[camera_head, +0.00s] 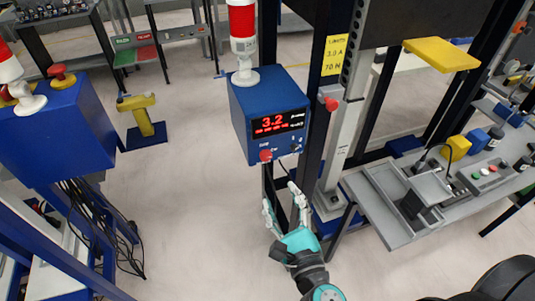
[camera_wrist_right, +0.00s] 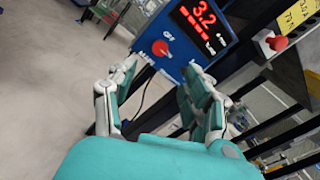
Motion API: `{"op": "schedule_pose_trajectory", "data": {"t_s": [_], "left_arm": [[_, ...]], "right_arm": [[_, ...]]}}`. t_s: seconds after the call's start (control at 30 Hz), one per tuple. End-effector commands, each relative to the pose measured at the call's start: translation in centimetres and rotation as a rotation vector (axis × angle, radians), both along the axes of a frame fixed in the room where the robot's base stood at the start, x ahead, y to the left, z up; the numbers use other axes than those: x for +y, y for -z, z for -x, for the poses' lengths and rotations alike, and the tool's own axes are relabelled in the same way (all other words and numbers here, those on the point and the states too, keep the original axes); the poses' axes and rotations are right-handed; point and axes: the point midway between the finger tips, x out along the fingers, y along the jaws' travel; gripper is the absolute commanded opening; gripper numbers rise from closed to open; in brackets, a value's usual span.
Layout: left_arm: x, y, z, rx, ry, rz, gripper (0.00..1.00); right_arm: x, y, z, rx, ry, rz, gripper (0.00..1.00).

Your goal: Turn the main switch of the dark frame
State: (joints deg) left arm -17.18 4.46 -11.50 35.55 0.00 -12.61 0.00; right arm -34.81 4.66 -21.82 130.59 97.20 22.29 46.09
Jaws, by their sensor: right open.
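The dark frame (camera_head: 316,75) stands upright at the centre of the head view. A blue control box (camera_head: 240,115) with a red lit display reading 3.2 is mounted on its left side. The main switch (camera_head: 265,155), a red rotary knob, sits at the lower left of the box's face. In the wrist view the switch (camera_wrist_right: 160,47) shows between markings that look like OFF and MAIN. My right gripper (camera_head: 283,200) is open and empty, below and in front of the switch, apart from it. In the wrist view its fingers (camera_wrist_right: 160,78) spread below the switch. My left gripper is out of view.
A red push button (camera_head: 330,104) sticks out to the right of the box. A grey bench (camera_head: 385,220) with trays stands at right. A blue cabinet (camera_head: 55,130) with red buttons and hanging cables is at left. The floor (camera_head: 195,215) between them is clear.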

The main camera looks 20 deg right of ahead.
Motion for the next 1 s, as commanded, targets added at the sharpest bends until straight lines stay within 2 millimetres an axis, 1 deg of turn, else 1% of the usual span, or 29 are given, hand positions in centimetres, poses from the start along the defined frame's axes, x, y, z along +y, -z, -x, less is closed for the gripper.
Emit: {"op": "schedule_pose_trajectory", "data": {"t_s": [0.03,0.13,0.3,0.4,0.5,0.6,0.7,0.97,1.0], "left_arm": [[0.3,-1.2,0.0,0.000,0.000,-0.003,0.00],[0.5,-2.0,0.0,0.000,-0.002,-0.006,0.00],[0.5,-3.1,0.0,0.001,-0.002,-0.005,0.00],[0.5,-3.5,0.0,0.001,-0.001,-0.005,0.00],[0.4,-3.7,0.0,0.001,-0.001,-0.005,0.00],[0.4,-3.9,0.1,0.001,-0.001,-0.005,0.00],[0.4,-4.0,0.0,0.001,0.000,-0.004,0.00],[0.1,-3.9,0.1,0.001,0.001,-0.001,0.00],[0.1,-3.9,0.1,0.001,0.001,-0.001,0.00]], "right_arm": [[0.0,-0.7,-1.3,-0.004,0.000,0.000,0.51],[-0.1,-0.7,-3.5,-0.004,0.000,0.002,0.51],[-0.2,-0.4,-7.2,-0.004,-0.001,0.003,0.51],[-0.3,-0.4,-9.0,-0.003,0.000,0.004,0.51],[-0.3,-0.2,-10.4,-0.002,-0.001,0.003,0.51],[-0.3,-0.1,-11.3,-0.001,0.000,0.003,0.51],[-0.3,0.0,-11.8,-0.001,0.000,0.002,0.51],[-0.3,0.0,-12.0,0.001,-0.001,0.002,0.51],[-0.3,0.0,-12.0,0.001,-0.001,0.002,0.50]]}}
